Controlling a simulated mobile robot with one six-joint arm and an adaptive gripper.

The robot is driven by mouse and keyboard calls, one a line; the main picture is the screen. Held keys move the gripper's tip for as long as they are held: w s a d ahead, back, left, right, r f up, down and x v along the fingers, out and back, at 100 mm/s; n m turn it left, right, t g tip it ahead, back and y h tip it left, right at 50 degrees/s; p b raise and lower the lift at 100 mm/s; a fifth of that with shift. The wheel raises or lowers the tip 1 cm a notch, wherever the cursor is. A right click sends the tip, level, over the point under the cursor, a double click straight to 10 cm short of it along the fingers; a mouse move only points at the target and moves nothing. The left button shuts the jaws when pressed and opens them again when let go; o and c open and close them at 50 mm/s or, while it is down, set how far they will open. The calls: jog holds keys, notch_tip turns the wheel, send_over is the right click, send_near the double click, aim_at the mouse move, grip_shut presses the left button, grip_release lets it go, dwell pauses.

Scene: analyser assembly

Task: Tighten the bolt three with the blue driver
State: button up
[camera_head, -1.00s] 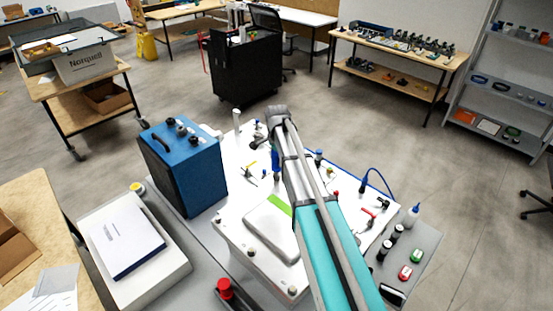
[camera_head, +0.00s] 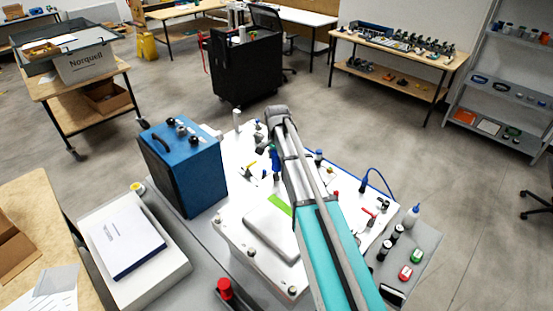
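A blue-handled tool (camera_head: 275,160), which looks like the blue driver, stands roughly upright on the white work plate (camera_head: 232,213). It is just left of my arm in the head view. I cannot see its tip well enough to tell whether it sits on a bolt. My arm reaches over the plate, and its grey and teal links cover the middle of it. I cannot make out my gripper, which seems hidden behind the arm. Bolt three cannot be told apart from the other small parts on the plate.
A blue box unit (camera_head: 186,165) stands left of the plate. A white box with a booklet (camera_head: 126,240) lies at the lower left. A white bottle (camera_head: 411,215), dark cylinders and red and green items (camera_head: 405,272) sit at the right edge.

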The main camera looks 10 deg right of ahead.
grip_shut()
jog(key=shift+m, duration=0.3)
jog(key=m, duration=0.9)
jog(key=shift+o, duration=1.9)
grip_release()
jog(key=shift+m, duration=0.3)
jog(key=shift+c, duration=0.2)
